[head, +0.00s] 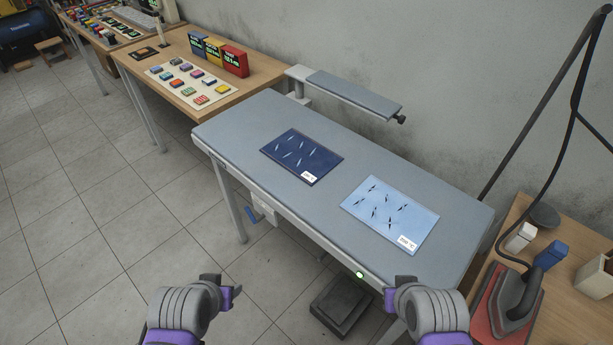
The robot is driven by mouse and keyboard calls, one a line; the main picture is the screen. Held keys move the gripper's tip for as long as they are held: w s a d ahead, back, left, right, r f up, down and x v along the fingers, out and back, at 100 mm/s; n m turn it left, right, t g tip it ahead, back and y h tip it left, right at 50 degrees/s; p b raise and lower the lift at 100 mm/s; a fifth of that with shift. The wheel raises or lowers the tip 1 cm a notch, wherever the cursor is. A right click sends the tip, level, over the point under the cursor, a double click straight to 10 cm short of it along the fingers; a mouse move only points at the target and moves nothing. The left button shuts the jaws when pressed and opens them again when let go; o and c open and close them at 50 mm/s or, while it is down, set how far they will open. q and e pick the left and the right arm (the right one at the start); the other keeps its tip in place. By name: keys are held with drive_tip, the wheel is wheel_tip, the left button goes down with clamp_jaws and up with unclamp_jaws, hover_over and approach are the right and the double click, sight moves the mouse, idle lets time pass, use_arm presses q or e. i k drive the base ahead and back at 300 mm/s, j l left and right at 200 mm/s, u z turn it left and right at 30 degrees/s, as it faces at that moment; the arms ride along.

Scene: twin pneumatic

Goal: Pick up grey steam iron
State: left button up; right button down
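The grey steam iron (517,297) rests on a red pad (483,318) on the wooden table at the lower right. Its handle is dark and a dark cord runs up from it to a tall stand. My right gripper (393,294) is left of the iron, in front of the ironing board's near edge, and apart from it. My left gripper (227,294) is farther left, over the floor. Neither gripper appears to hold anything. Their fingers are seen too edge-on to tell whether they are open or shut.
A grey ironing board (345,180) carries a dark blue cloth (300,157) and a light blue cloth (388,215). A white bottle (521,237), a blue bottle (551,254) and a light box (597,275) stand near the iron. A pedal (343,305) is on the floor.

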sight(512, 301)
drive_tip(key=z, duration=2.1)
drive_tip(key=i+l, duration=0.15)
drive_tip(key=l, duration=0.3)
drive_tip(key=i+l+u, duration=0.15)
drive_tip(key=l, duration=0.7)
drive_tip(key=i+l+u, duration=0.1)
drive_tip(key=l, duration=0.35)
drive_tip(key=i, duration=0.1)
